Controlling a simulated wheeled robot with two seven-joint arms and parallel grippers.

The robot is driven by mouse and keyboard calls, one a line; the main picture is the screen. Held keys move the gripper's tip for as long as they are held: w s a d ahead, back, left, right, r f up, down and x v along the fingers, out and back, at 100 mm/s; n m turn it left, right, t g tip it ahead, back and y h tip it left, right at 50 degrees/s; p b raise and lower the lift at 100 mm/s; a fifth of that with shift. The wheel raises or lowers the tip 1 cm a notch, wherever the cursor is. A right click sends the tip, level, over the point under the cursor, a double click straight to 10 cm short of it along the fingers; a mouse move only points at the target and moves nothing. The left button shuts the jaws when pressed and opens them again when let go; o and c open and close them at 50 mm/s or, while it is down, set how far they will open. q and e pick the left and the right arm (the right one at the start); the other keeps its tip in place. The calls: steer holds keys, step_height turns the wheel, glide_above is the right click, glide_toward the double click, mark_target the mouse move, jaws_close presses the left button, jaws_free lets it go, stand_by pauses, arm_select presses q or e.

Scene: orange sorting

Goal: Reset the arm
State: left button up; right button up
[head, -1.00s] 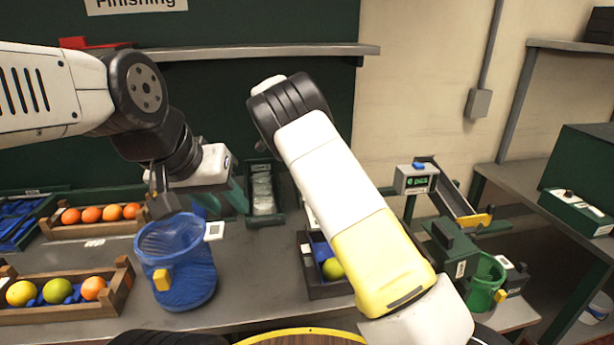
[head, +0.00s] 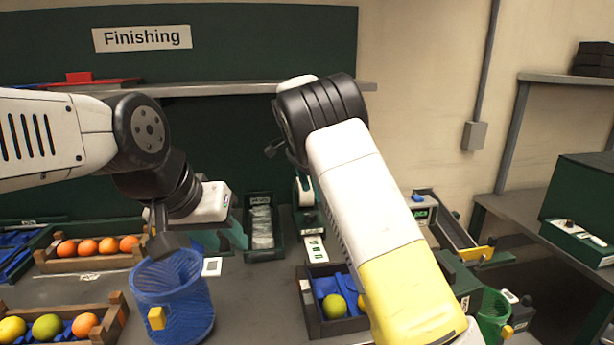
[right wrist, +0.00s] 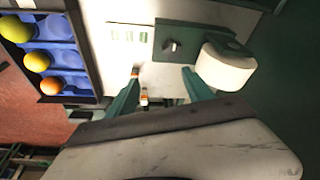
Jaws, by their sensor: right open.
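My left gripper (head: 222,240) hangs above the bench beside and behind the blue mesh basket (head: 172,305) in the head view. Its green fingers are partly hidden behind the wrist, so their gap does not show. Beyond the fingers are a pale panel and a white roll (right wrist: 225,68).
A wooden crate of oranges (head: 42,265) and another with mixed fruit (head: 118,308) stand at left. A dark crate with blue lining (head: 312,322) holds green fruit near my right arm. A green basket (head: 490,318) stands at right. A shelf (head: 250,88) crosses the back wall.

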steer(key=s+d+r+n+y, duration=0.2)
steer(key=s+d+r, duration=0.35)
steer(key=s, duration=0.25)
steer(key=s+d+r+n+y, duration=0.3)
steer(key=s+d+r, duration=0.1)
steer(key=s+d, duration=0.35)
steer(key=s+d+f+n+t, duration=0.1)
steer(key=s+n+t, duration=0.3)
steer(key=s, duration=1.8)
steer(key=n, duration=0.3)
steer(key=shift+s+f, duration=0.15)
